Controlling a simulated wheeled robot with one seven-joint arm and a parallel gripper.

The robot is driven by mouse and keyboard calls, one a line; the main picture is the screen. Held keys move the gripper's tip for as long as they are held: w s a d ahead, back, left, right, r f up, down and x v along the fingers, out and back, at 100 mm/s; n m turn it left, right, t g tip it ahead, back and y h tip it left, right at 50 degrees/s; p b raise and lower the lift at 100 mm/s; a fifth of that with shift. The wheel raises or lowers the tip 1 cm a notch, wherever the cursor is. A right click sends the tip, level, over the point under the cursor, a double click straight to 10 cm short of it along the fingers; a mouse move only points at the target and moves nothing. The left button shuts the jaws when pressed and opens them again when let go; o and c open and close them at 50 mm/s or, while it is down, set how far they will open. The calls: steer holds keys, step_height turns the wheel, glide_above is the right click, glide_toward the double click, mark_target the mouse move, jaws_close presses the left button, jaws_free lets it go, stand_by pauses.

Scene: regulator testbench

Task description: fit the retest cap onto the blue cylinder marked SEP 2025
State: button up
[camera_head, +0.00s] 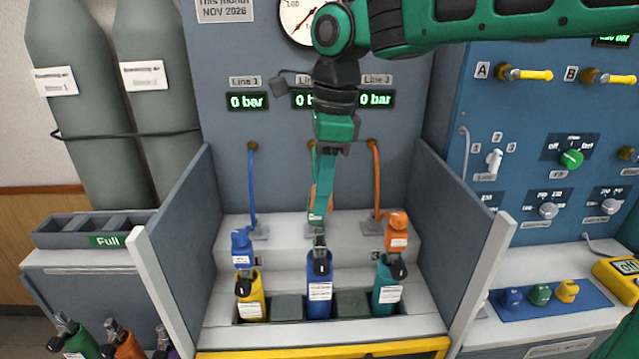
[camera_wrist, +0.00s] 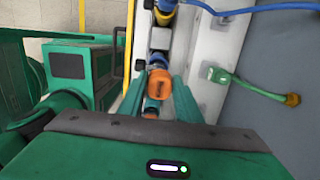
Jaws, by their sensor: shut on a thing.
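My gripper (camera_head: 318,212) points down above the middle of the bench and is shut on an orange piece (camera_wrist: 158,84), which shows between the two green fingers in the wrist view. It looks like a cap, but I cannot tell for sure that it is the retest cap. A blue cylinder (camera_head: 319,291) with a black valve on top and a white label stands upright in the middle of the rack. The label is too small to read. The held piece is above and apart from the blue cylinder in the head view.
A yellow cylinder (camera_head: 251,303) and a teal cylinder (camera_head: 387,292) stand either side. A blue regulator (camera_head: 241,248) and an orange regulator (camera_head: 397,228) sit behind on hoses. Grey side panels (camera_head: 180,240) flank the bay. A blue mat (camera_head: 550,309) with coloured pieces lies right.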

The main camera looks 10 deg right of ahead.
mark_target(318, 231)
steer(key=shift+a+f, duration=0.1)
steer(key=shift+f, duration=1.7)
steer(key=shift+s+a, duration=0.1)
steer(key=shift+s, duration=0.05)
steer(key=shift+f, duration=1.9)
stand_by(0.6)
steer(key=o, duration=1.1)
steer(key=r, duration=0.6)
steer(key=d+r, duration=0.1)
steer(key=r, duration=0.3)
steer(key=shift+d, duration=0.1)
steer(key=shift+r, duration=0.35)
